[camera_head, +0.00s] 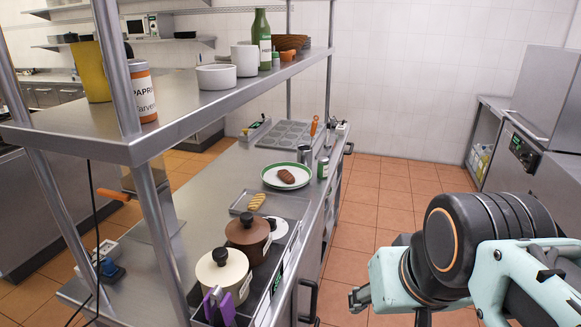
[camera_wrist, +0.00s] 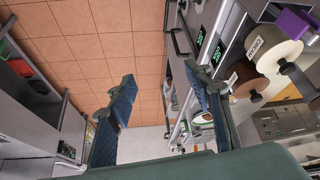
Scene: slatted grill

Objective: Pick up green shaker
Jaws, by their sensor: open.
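A small cylinder with a green and white label (camera_head: 323,167), which looks like the green shaker, stands upright on the lower counter at the right of a white plate. A smaller green-marked item (camera_head: 276,59) stands on the upper shelf beside a tall green bottle (camera_head: 261,40); I cannot tell whether it is also a shaker. My gripper (camera_wrist: 160,85) is open and empty in the wrist view, with its two blue fingers wide apart. My arm is at the lower right of the head view, over the aisle and well apart from the counter. I cannot make out the shaker clearly in the wrist view.
The white plate (camera_head: 270,178) with a brown patty, a tray (camera_head: 292,206), a brown pot (camera_head: 246,232) and a cream pot (camera_head: 220,268) line the counter. The upper shelf (camera_head: 190,115) and its posts overhang the left side. The tiled aisle (camera_head: 400,190) is clear.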

